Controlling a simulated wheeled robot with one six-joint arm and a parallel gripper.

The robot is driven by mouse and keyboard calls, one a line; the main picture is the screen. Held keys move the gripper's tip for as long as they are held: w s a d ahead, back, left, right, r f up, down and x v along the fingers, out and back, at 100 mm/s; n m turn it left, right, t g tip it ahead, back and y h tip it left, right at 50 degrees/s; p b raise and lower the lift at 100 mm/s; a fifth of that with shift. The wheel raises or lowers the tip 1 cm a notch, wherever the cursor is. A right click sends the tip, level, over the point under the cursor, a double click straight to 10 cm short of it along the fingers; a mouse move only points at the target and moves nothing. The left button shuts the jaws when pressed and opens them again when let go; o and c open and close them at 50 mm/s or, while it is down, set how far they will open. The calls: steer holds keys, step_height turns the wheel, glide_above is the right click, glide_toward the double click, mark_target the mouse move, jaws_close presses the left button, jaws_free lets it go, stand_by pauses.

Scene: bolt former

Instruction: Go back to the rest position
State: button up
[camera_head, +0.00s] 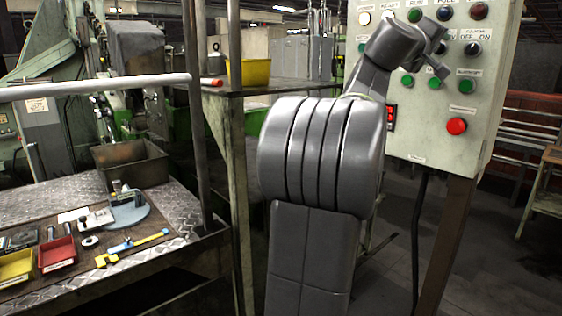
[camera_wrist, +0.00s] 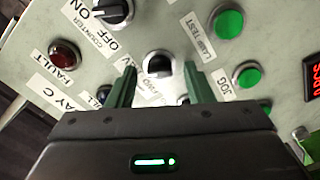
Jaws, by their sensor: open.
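My arm is raised in front of the pale control panel (camera_head: 430,130), which stands at the right in the head view. My gripper (camera_head: 440,52) is close to the panel's upper part. In the wrist view, my gripper (camera_wrist: 160,82) has its two green fingers apart, with nothing held between them. A black rotary knob (camera_wrist: 158,64) shows in the gap between the fingers. I cannot tell whether the fingers touch the panel. The arm hides part of the panel's left side in the head view.
Around the fingers are green buttons (camera_wrist: 228,22), a red fault lamp (camera_wrist: 65,54) and a counter knob (camera_wrist: 113,9). A red button (camera_head: 456,126) is lower on the panel. A workbench (camera_head: 185,215) with tools and trays stands left; a metal post (camera_head: 194,110) rises beside it.

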steer(key=b+v, duration=0.4)
steer(key=v, duration=1)
steer(key=p+x, duration=0.5)
steer(key=x, duration=0.9)
steer(key=s+a+n+p, duration=0.4)
steer(key=n+p, duration=0.4)
steer(key=n, duration=0.4)
steer(key=shift+s+a, duration=0.25)
steer(key=shift+a, duration=0.35)
steer(key=shift+f, duration=0.1)
